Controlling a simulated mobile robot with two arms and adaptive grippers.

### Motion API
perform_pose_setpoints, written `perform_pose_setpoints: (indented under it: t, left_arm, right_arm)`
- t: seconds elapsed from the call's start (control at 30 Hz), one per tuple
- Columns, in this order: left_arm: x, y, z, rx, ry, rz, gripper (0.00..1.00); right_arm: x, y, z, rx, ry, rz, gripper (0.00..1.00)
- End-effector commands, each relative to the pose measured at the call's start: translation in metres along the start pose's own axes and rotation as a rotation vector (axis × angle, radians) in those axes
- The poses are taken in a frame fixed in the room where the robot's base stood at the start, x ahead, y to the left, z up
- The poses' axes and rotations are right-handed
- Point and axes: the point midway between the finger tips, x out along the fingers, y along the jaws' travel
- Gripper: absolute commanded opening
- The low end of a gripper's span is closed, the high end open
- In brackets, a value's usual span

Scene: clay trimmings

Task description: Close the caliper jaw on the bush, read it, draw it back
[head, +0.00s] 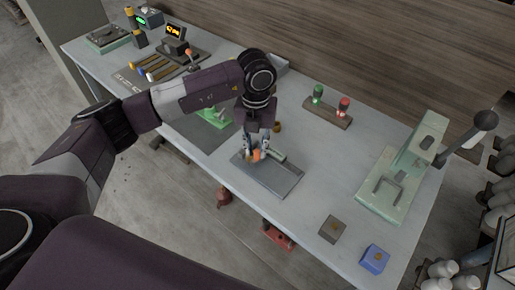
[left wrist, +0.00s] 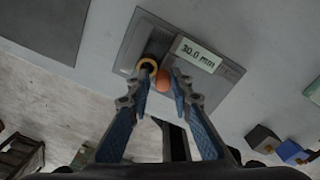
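The caliper is a grey plate (head: 285,183) near the front edge of the bench, also seen in the left wrist view (left wrist: 229,73). Its pale green display (left wrist: 198,54) reads 30.0 mm. An orange round knob (left wrist: 163,81) sits beside a brass-coloured ring, seemingly the bush (left wrist: 147,66). My left gripper (head: 254,155) points down over the plate. In the left wrist view its fingertips (left wrist: 160,82) are apart, either side of the knob, with a small gap visible at the right finger. The left finger partly covers the ring. The jaw faces are not clear. My right gripper is out of view.
A green press (head: 402,168) with a lever stands at the right. A green and red lamp block (head: 327,114) is behind the caliper. A brown block (head: 333,229) and a blue block (head: 375,259) lie at the front right. Tools and a lit display (head: 174,31) are at the far left.

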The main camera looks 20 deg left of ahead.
Motion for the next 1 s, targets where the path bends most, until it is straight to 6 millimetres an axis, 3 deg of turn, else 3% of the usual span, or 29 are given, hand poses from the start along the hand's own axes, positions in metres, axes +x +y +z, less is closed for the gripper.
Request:
perform_pose_setpoints:
  t: [0.03, 0.3, 0.63, 1.0]
  left_arm:
    - [0.0, 0.001, 0.001, -0.002, 0.0, 0.001, 0.26]
    - [0.001, -0.001, -0.001, 0.002, 0.003, -0.002, 0.55]
    - [-0.002, -0.002, -0.002, 0.004, 0.005, -0.004, 0.55]
    - [-0.037, -0.002, -0.002, 0.004, 0.003, -0.005, 0.55]
  right_arm:
    - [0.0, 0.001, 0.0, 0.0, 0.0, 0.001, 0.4]
    - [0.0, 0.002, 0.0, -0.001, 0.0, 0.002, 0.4]
    - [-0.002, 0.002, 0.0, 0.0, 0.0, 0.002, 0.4]
    - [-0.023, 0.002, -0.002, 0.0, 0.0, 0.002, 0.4]
